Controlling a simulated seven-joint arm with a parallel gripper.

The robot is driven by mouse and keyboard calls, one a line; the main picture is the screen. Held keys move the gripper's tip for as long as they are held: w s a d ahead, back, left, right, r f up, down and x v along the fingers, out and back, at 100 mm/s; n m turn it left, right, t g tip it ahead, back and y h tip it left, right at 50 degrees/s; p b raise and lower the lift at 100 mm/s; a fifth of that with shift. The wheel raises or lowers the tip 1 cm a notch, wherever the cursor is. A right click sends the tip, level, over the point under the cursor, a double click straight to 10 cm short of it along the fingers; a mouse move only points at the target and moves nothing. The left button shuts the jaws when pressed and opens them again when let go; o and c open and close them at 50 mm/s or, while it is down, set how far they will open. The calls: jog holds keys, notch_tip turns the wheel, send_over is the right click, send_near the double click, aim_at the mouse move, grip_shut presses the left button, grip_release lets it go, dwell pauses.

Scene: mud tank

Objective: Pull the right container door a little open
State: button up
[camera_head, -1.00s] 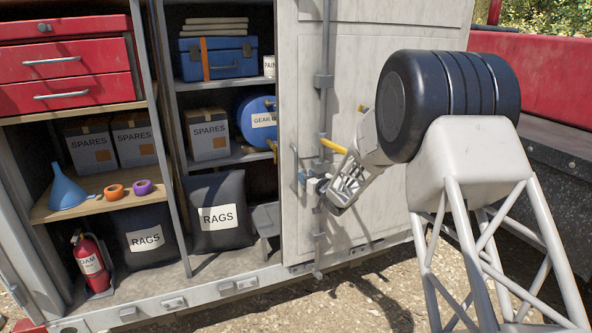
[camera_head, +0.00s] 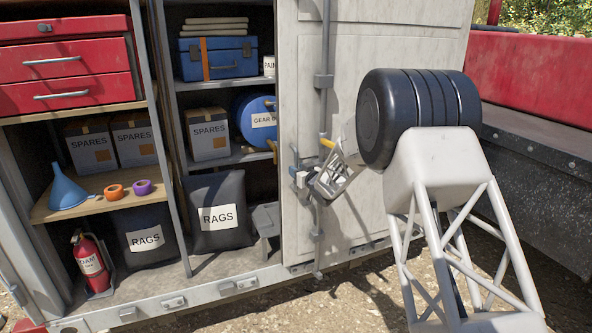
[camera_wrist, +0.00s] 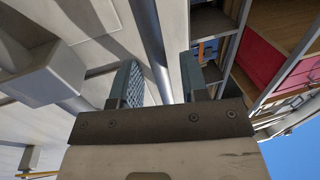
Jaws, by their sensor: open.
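The right container door (camera_head: 400,125) is a pale grey panel on the right half of the container in the head view. Its left edge borders the open shelves, and I see no gap that tells whether it is ajar. A vertical grey lock rod (camera_head: 325,50) runs down it, with a yellow-ended handle (camera_head: 327,142) at mid-height. My gripper (camera_head: 302,181) is open beside the rod's lower part, near the door's left edge. In the wrist view, a grey rod (camera_wrist: 150,45) shows between the open fingers (camera_wrist: 160,85). I cannot tell whether they touch it.
The open shelves hold spares boxes (camera_head: 207,134), a blue toolbox (camera_head: 217,57), rags bags (camera_head: 217,212) and a red extinguisher (camera_head: 91,262). A red and dark structure (camera_head: 540,95) stands at the right. Gravel ground (camera_head: 350,305) lies in front.

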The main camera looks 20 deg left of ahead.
jog(key=shift+w+a, duration=0.35)
jog(key=shift+a, duration=0.25)
grip_shut()
